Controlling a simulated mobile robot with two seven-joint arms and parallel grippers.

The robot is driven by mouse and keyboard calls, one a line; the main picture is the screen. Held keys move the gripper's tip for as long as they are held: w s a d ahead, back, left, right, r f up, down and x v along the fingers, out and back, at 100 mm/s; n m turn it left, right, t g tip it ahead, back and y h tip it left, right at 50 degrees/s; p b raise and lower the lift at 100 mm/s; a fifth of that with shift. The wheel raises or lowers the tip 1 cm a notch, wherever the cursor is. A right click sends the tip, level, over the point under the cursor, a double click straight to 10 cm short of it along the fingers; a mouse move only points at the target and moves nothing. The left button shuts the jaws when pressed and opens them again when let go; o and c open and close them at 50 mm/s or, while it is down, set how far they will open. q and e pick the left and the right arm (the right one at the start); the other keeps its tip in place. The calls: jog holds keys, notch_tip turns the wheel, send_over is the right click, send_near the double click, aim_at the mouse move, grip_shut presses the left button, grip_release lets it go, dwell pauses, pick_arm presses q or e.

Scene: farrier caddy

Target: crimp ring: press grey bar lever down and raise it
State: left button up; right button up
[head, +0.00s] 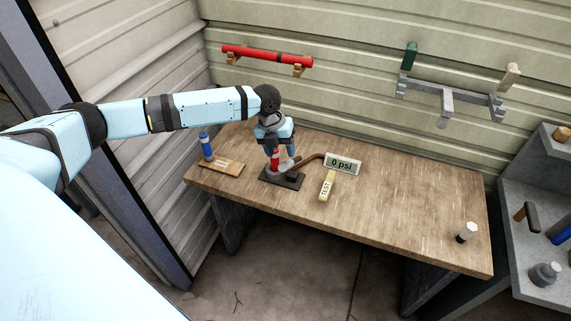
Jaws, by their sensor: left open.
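A small bench press stands on a dark base plate (293,183) at the back left of the wooden table. Grey parts (285,170) rise from the plate, and a copper-coloured pipe (309,159) runs from it toward a sign (343,164) reading "0 psi". My left gripper (274,157) points down right over the press, open, with a red part showing at its fingers. I cannot tell whether it touches the press. The grey bar lever and the crimp ring cannot be made out clearly; the gripper partly covers this spot. My right gripper is out of view.
A yellow "TEST" block (327,186) lies right of the press. A blue-handled item (206,147) stands by a wooden board (221,167) at the left. A white-and-black cylinder (467,231) stands at the right. The table's middle (400,205) is clear. A grey rack (447,97) is on the wall.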

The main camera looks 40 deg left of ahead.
aim_at(285, 166)
pick_arm(q)
jog(key=x, duration=0.7)
jog(key=shift+r, duration=0.1)
jog(key=c, duration=1)
